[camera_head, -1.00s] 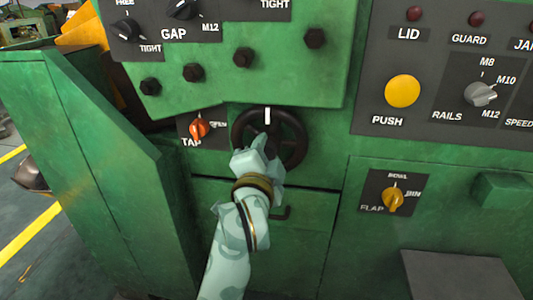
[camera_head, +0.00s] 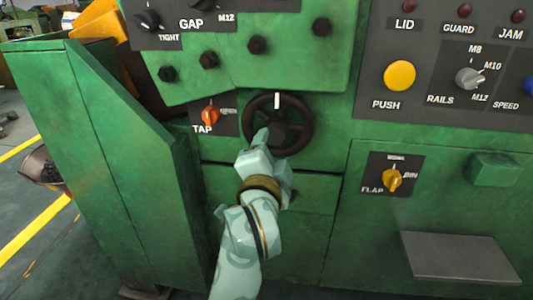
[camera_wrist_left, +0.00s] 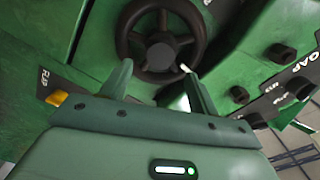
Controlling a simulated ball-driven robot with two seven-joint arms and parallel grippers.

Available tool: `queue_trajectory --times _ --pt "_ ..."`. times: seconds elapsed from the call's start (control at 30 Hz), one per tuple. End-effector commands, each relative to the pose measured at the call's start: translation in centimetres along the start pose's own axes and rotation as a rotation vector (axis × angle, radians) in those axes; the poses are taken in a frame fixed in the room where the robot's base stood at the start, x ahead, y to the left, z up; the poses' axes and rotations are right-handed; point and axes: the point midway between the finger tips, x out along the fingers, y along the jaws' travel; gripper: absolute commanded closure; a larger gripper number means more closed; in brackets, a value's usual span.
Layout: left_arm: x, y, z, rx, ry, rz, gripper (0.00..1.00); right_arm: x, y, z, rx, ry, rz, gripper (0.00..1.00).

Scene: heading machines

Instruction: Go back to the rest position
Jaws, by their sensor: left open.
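My left gripper (camera_head: 262,152) is in front of the green machine, just below and before the black handwheel (camera_head: 290,124). In the left wrist view my left gripper (camera_wrist_left: 160,84) has its two fingers apart with nothing between them. The handwheel (camera_wrist_left: 135,38) lies beyond the fingertips there; whether a finger touches it I cannot tell. My right gripper is not in view.
A red TAP knob (camera_head: 210,115) is left of the handwheel, and a yellow FLAP knob (camera_head: 391,180) is to the right. A grey plate (camera_head: 460,257) is at the lower right. A slanted green side panel (camera_head: 100,160) stands at left, with floor beyond it.

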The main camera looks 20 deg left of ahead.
Motion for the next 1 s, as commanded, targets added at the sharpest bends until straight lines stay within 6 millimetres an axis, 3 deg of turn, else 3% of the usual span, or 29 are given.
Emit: queue_trajectory --times 0.47,0.57,0.67,0.77,0.8,0.87,0.9,0.97,1.0 --pt "0.0 0.0 -0.1 0.007 -0.002 -0.001 0.39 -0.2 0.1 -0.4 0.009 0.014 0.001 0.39" --pt "0.0 0.0 0.3 0.151 -0.035 -0.01 0.39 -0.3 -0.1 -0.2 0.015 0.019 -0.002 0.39" --pt "-0.2 0.5 1.7 0.603 -0.111 -0.025 0.39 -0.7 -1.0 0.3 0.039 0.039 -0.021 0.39" --pt "-1.7 2.8 3.3 1.387 -0.14 -0.018 0.39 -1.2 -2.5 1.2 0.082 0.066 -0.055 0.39" --pt "-2.9 4.8 4.1 1.758 -0.104 -0.012 0.39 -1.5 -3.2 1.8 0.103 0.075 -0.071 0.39" --pt "-5.6 8.9 5.5 2.326 0.026 -0.026 0.39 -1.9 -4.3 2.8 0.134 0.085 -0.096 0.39" --pt "-7.7 11.9 6.8 2.64 0.147 -0.057 0.39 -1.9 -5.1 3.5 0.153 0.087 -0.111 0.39" --pt "-11.2 16.1 9.0 3.014 0.36 -0.134 0.39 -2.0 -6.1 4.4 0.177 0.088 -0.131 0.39" --pt "-13.7 18.6 10.7 -2.976 -0.482 0.192 0.39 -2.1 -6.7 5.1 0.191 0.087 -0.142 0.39"
